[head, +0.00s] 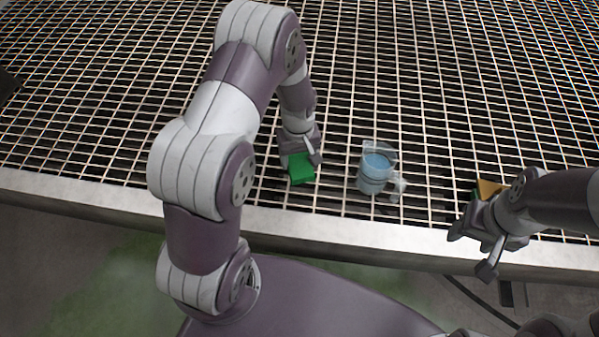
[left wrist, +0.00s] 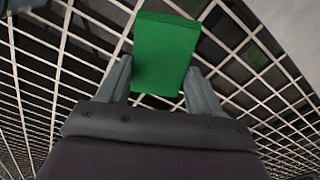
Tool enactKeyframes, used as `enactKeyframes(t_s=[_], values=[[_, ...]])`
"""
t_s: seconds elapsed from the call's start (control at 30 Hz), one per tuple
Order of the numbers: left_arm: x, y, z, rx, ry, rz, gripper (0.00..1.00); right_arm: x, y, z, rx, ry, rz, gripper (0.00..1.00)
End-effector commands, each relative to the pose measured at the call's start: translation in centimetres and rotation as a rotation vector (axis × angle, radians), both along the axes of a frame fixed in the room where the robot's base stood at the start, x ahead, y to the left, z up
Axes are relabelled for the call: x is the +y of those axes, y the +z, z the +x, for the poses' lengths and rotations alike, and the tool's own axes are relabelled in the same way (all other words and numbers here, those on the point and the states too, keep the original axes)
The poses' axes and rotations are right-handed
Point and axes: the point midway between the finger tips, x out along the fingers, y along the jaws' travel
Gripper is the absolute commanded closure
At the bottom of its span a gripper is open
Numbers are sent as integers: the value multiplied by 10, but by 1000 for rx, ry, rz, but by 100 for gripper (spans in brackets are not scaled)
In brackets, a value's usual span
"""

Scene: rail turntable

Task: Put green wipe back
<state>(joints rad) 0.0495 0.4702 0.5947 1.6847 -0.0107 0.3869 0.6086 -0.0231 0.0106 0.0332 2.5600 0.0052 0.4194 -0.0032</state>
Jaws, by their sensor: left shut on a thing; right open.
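The green wipe (head: 301,170) is a small flat green block near the front edge of the grating, left of the jug. It also shows in the left wrist view (left wrist: 165,50), between the two fingers. My left gripper (head: 300,158) is shut on the green wipe, which sticks out past the fingertips (left wrist: 158,85). I cannot tell whether the wipe touches the grating. My right gripper (head: 474,232) is open at the right, over the front edge of the grating, near an orange and green block (head: 488,188).
A clear jug (head: 374,167) with blue liquid stands on the grating (head: 420,80) between my two grippers. The grating's front metal rim (head: 350,232) runs across the view. The grating behind the jug is clear. A dark cable (head: 480,303) hangs below the rim.

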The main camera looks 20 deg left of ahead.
Motion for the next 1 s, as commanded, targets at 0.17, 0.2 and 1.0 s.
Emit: enactKeyframes(t_s=[0.17, 0.2, 1.0], values=[[0, -41, 0, 1, -1, 0, 60, 0, -24, 0, 0, 0, 0, 43], [0, -47, 0, -1, -1, 1, 60, 0, -27, 0, 0, 0, 0, 43], [0, -42, 1, -4, -2, 0, 10, 0, -22, 0, 0, 0, 0, 43]])
